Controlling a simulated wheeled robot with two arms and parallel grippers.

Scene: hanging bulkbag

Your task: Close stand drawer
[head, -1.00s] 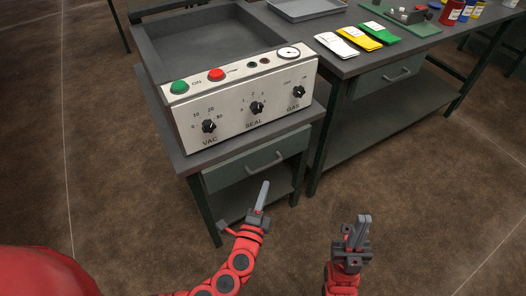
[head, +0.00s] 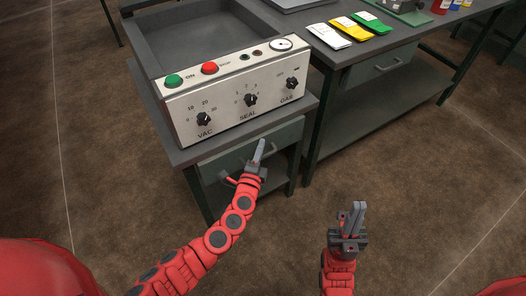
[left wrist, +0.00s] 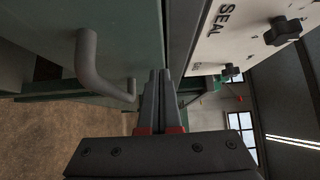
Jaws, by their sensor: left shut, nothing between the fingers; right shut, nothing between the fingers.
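The stand drawer (head: 215,170) is a grey-green front with a bar handle, under the stand's top; it looks slightly out or flush, I cannot tell which. My left gripper (head: 260,148) is shut and empty, right in front of the drawer, and hides part of its front and handle. In the left wrist view the shut fingers (left wrist: 159,88) point toward the drawer front, beside the grey handle (left wrist: 104,72). Contact with the drawer cannot be made out. My right gripper (head: 355,218) is shut and empty, over the floor to the right of the stand.
On the stand (head: 310,103) is a sealing machine (head: 225,98) with knobs and green and red buttons. To the right is a workbench (head: 345,56) with its own drawer (head: 380,68), white, yellow and green packets, and cans. The floor in front is clear.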

